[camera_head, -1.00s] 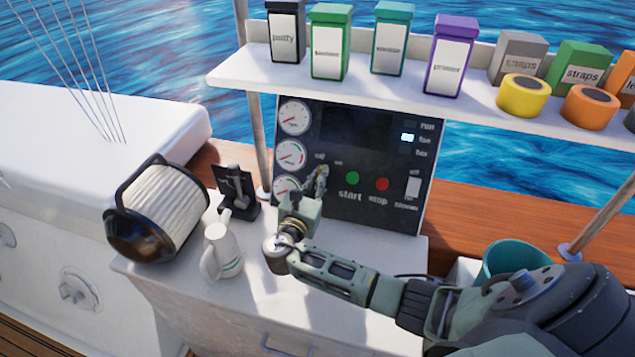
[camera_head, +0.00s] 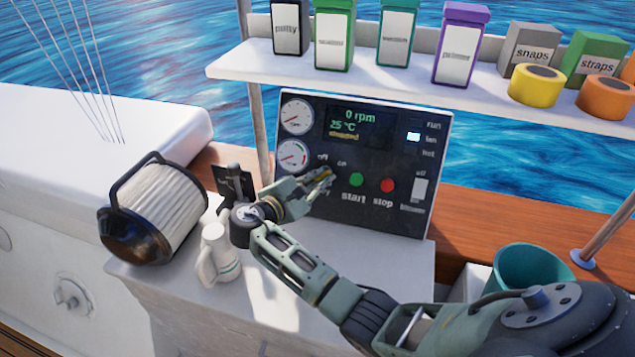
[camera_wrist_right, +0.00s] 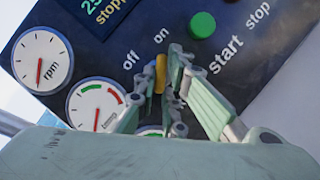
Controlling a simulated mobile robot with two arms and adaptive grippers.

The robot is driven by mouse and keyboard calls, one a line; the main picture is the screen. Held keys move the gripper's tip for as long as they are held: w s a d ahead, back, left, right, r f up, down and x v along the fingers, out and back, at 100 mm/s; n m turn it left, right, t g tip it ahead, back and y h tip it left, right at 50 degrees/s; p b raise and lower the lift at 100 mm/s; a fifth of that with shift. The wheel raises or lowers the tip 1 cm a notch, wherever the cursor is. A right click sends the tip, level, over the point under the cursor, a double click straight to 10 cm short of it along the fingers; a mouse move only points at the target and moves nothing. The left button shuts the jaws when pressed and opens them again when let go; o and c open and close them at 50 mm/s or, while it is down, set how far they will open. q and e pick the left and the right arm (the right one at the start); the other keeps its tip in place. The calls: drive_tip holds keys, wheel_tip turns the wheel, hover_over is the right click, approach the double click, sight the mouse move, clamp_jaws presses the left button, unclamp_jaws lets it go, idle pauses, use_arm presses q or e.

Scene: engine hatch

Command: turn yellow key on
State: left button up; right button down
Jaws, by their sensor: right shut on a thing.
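The yellow key (camera_wrist_right: 159,80) sits in the dark control panel (camera_head: 376,135), below and between the "off" and "on" labels. In the right wrist view its handle points roughly toward the "on" label. My right gripper (camera_wrist_right: 168,75) is shut on the key, one finger on each side. In the head view the right gripper (camera_head: 325,178) reaches the panel's lower left from below, and only a little yellow shows between its fingers. The panel display (camera_head: 355,125) is lit and reads 0 rpm, 25 °C and a yellow line that looks like "stopped". My left gripper is not in view.
A green start button (camera_head: 356,180) and a red stop button (camera_head: 387,186) are right of the gripper. A shelf (camera_head: 400,85) with boxes overhangs the panel.

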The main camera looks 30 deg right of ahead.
drive_tip(key=shift+m, duration=0.6)
drive_tip(key=shift+g, duration=0.4)
drive_tip(key=c, duration=1.8)
unclamp_jaws()
drive_tip(key=shift+c, duration=0.2)
drive_tip(key=shift+a, duration=0.1)
drive_tip(key=v, duration=0.7)
drive_tip(key=shift+a, duration=0.15)
drive_tip(key=shift+s+r, duration=0.1)
